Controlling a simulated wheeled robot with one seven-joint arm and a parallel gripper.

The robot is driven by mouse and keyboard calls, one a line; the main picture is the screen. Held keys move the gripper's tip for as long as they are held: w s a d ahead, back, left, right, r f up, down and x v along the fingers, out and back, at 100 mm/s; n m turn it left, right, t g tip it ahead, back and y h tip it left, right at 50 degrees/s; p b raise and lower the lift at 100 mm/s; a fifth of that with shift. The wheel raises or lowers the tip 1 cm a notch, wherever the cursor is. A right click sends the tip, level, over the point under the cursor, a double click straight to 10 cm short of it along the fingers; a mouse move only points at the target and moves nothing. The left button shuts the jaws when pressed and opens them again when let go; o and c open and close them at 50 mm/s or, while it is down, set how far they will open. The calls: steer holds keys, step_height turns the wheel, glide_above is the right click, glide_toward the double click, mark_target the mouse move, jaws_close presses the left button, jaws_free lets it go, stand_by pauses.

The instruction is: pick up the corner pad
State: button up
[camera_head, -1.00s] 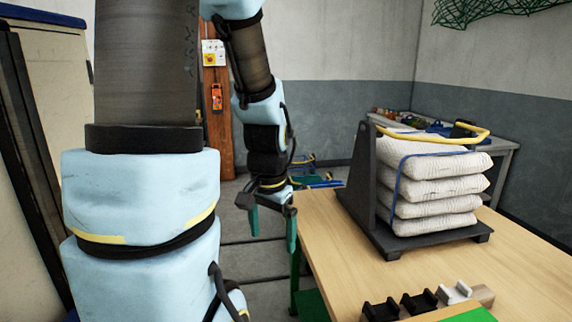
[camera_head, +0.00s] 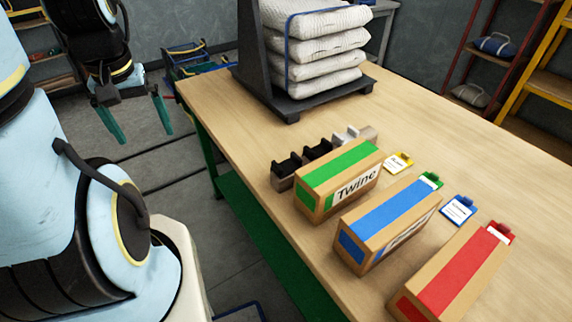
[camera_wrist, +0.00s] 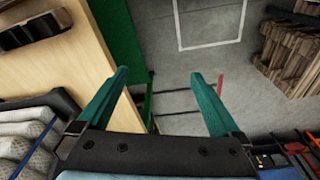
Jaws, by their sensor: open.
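Small bracket-like pieces stand in a row on the wooden table (camera_head: 222,108): two are dark, a near one (camera_head: 286,170) and a middle one (camera_head: 318,150), and a pale one (camera_head: 345,138) is at the far end. I cannot tell for sure which is the corner pad. Dark pieces of this row also show at the upper left of the wrist view (camera_wrist: 32,32). My gripper (camera_head: 135,118) is open and empty, pointing down beyond the table's left edge, apart from the row. In the wrist view its green fingers (camera_wrist: 160,76) are spread over the floor.
A green-striped Twine box (camera_head: 340,180), a blue-striped box (camera_head: 388,222) and a red-striped box (camera_head: 455,275) stand right of and nearer than the row. White sacks (camera_head: 318,48) are stacked on a dark stand behind.

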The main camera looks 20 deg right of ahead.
steer(key=shift+c, duration=0.2)
steer(key=shift+d, duration=0.15)
steer(key=shift+c, duration=0.8)
steer(key=shift+n+g, duration=0.4)
steer(key=shift+n, duration=0.2)
steer(key=d+f, duration=0.1)
steer(key=d, duration=0.2)
steer(key=w+d+b, duration=0.1)
steer(key=d, duration=0.2)
steer(key=w+d+f+b, duration=0.1)
steer(key=d, duration=0.3)
steer(key=shift+f, duration=0.3)
steer(key=c, duration=0.6)
steer(key=n+b, duration=0.2)
steer(key=b, duration=0.1)
glide_above(276, 163)
step_height(276, 163, down, 3)
steer(key=shift+g, duration=0.4)
steer(key=f, duration=0.5)
steer(key=shift+s+d+f+p, duration=0.25)
steer(key=shift+d+p, duration=0.1)
steer(key=f, duration=0.2)
steer(key=a+f+p, duration=0.1)
steer(key=f, duration=0.1)
steer(key=shift+w+f+p, duration=0.2)
steer(key=shift+p, duration=0.1)
steer(key=shift+d+f, duration=0.1)
steer(key=shift+f, duration=0.4)
